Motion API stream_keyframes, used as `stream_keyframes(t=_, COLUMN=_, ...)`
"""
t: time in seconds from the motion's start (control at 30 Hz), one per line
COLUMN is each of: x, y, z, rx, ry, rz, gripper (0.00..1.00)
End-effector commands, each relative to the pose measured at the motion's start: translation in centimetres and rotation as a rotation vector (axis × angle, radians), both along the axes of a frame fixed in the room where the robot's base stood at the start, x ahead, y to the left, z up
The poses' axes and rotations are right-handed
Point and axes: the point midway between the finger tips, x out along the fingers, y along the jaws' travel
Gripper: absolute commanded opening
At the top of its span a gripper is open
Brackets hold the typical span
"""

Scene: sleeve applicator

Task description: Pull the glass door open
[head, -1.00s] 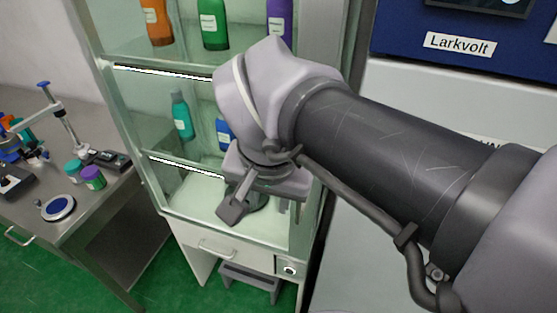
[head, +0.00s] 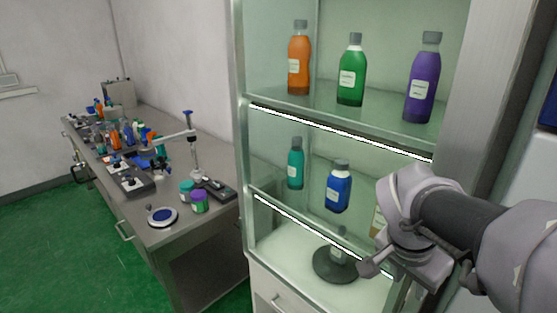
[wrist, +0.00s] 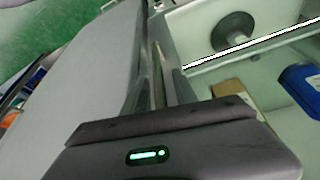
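The glass cabinet (head: 250,170) fills the middle and right of the head view. Greenish glass shows across its front, and bottles stand on its lit shelves. I cannot make out the door's own edge or how far it stands open. My gripper (head: 368,268) is in front of the cabinet's lower right part, at the height of the lowest shelf. One grey finger shows there; the other is hidden. The wrist view shows my gripper's dark body at the bottom, a narrow upright edge in front of it and the cabinet inside at right. The handle is not visible.
Inside are an orange bottle (head: 298,60), a blue bottle (head: 338,188) and a dark round-based stand (head: 335,265). A steel bench (head: 190,238) with jars and tools stands at left. Green floor (head: 60,240) is free in front of the bench.

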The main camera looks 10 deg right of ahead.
Motion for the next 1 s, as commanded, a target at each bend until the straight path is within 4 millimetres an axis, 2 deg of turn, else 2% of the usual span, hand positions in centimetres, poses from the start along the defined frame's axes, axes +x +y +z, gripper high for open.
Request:
stream_keyframes(t=0.33, x=0.11, y=-0.18, z=-0.48, rx=0.0, ry=-0.001, rz=0.0, gripper=0.34)
stream_keyframes(t=0.37, x=0.11, y=-0.17, z=-0.47, rx=0.0, ry=-0.001, rz=0.0, gripper=0.3)
stream_keyframes(t=0.5, x=0.11, y=-0.17, z=-0.47, rx=0.0, ry=-0.001, rz=0.0, gripper=0.03)
stream_keyframes(t=0.53, x=0.1, y=-0.17, z=-0.47, rx=0.0, ry=-0.001, rz=0.0, gripper=0.0)
stream_keyframes(t=1.0, x=0.1, y=-0.16, z=-0.46, rx=0.0, ry=-0.001, rz=0.0, gripper=0.0)
